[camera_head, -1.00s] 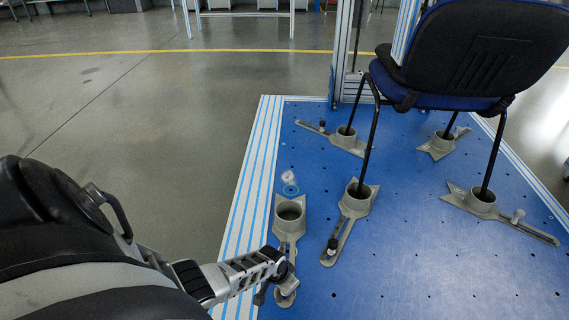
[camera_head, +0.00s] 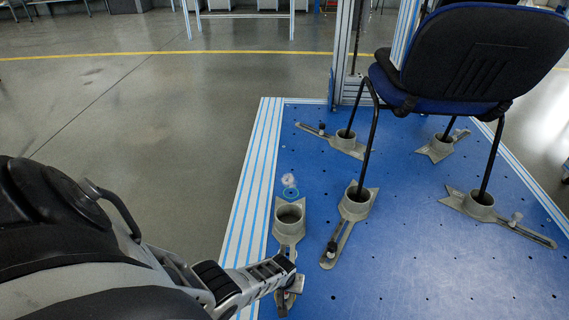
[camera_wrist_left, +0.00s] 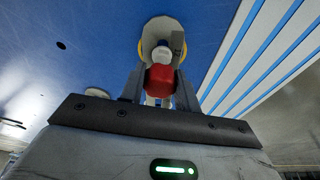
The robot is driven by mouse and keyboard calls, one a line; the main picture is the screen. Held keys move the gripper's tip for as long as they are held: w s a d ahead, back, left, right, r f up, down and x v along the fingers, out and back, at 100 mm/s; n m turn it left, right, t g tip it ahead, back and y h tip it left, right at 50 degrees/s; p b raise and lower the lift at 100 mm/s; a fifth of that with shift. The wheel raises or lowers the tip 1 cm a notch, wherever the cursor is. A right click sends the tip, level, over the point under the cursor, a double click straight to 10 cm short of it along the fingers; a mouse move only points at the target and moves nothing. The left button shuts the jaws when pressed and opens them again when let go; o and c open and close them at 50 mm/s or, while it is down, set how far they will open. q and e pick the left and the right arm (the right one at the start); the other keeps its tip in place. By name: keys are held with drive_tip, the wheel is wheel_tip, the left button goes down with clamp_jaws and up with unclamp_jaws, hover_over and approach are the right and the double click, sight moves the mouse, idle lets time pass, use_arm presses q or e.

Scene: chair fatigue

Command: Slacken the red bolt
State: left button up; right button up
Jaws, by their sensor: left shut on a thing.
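The red bolt (camera_wrist_left: 160,77) shows in the left wrist view, between the two fingers of my left gripper (camera_wrist_left: 158,85). The fingers are shut on its red part. A pale round foot with a yellowish rim (camera_wrist_left: 163,35) lies beyond it. In the head view my left gripper (camera_head: 290,285) is at the slotted end of the loose grey clamp (camera_head: 289,230), near the front of the blue plate. The red bolt is hidden there behind the gripper. My right gripper is not in view.
A blue plate (camera_head: 420,240) carries a chair (camera_head: 480,55) whose legs stand in several grey cup clamps. A blue ring with a clear piece (camera_head: 290,188) lies behind the loose clamp.

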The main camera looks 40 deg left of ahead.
use_arm(q)
drive_tip(key=n, duration=0.4)
drive_tip(key=shift+g+y, duration=0.3)
drive_tip(key=shift+y, duration=0.1)
drive_tip(key=o, duration=1)
drive_tip(key=m, duration=0.2)
drive_tip(key=shift+a+m+h, duration=0.1)
drive_tip(key=shift+m+h, duration=0.2)
drive_tip(key=shift+m, duration=0.7)
